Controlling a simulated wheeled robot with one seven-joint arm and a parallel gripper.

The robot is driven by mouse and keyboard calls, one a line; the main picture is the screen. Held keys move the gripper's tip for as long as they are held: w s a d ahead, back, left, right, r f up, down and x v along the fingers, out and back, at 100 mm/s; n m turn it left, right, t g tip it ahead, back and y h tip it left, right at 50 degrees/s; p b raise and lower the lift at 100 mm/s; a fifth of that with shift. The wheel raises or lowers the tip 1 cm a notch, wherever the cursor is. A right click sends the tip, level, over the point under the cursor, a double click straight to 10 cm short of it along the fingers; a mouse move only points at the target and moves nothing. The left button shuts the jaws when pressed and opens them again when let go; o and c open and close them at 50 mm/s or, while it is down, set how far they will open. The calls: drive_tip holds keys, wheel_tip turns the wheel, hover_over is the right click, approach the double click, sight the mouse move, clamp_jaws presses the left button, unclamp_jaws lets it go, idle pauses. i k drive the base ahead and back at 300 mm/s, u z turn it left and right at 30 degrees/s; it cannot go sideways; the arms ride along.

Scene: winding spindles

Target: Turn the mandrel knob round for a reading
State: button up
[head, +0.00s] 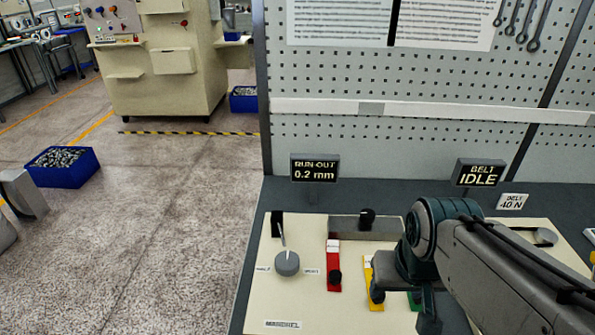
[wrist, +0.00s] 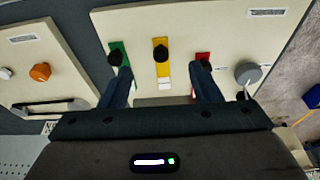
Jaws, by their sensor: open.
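A round grey knob with a light pointer (head: 287,263) sits at the left of the cream panel (head: 300,307); I take it as the mandrel knob. It also shows at the right in the wrist view (wrist: 248,73). The run-out display (head: 314,169) behind it reads 0.2 mm. My gripper (wrist: 164,78) is open and empty. Its fingers reach over the panel on either side of the yellow strip, one near the green strip and one near the red. The grey knob lies outside the fingers, beyond the red one. In the head view my arm hides the fingertips.
Black-knobbed red (head: 333,262), yellow (wrist: 161,72) and green (wrist: 118,50) strips line the panel. A grey block with a black knob (head: 367,216) stands behind them. The belt display (head: 479,173) reads IDLE. A second panel has an orange knob (wrist: 40,72). A pegboard (head: 420,150) rises behind.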

sight(288, 263)
drive_tip(key=u, duration=0.05)
drive_tip(key=k, duration=0.5)
drive_tip(key=u, duration=1.05)
drive_tip(key=i, duration=0.2)
drive_tip(key=u, duration=0.05)
